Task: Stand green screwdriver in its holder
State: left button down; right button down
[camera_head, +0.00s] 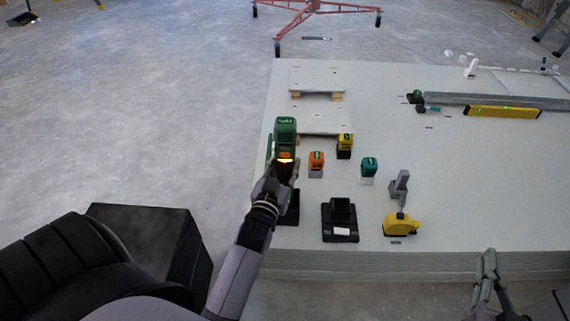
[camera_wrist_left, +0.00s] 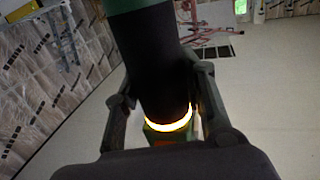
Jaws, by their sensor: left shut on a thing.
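The green screwdriver (camera_head: 285,125), a cordless tool with a green top and a dark handle, is in my left gripper (camera_head: 278,172) at the left edge of the panel stack. In the left wrist view its dark handle (camera_wrist_left: 160,65) stands between the two fingers, with a glowing ring below it. A black holder (camera_head: 291,210) is partly hidden behind my left gripper and wrist. Another black holder (camera_head: 340,225), with a raised socket and a white label, stands to the right of it. My right gripper (camera_head: 488,258) is near the front edge; its finger gap is unclear.
The panel stack (camera_head: 450,190) carries an orange block-like item (camera_head: 316,160), a yellow one (camera_head: 345,142), a teal one (camera_head: 369,166) and a yellow tape measure (camera_head: 400,225). A yellow level (camera_head: 502,111) lies at the back right. The panel's middle right is clear.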

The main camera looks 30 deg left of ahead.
pick_arm(q)
jog(key=shift+r, duration=0.1)
jog(key=c, duration=0.9)
grip_release()
jog(key=shift+c, duration=0.2)
jog(key=shift+o, duration=0.3)
jog(key=shift+f, duration=0.3)
jog(key=o, duration=0.7)
jog(key=shift+r, duration=0.2)
jog(key=shift+o, duration=0.2)
pick_arm(e)
jog(key=shift+r, duration=0.1)
pick_arm(q)
jog(key=shift+s+d, duration=0.15)
jog(key=shift+s, duration=0.25)
pick_arm(e)
jog(key=shift+s+d+f+g, duration=0.15)
jog(key=shift+f+g, duration=0.2)
jog(key=shift+f, duration=0.25)
jog(key=shift+s+d+f+g, duration=0.1)
jog(key=shift+f+g, duration=0.25)
jog(key=shift+f, duration=0.2)
pick_arm(q)
jog(key=shift+s+p, duration=0.1)
jog(key=shift+p, duration=0.2)
pick_arm(e)
jog(key=shift+f, duration=0.2)
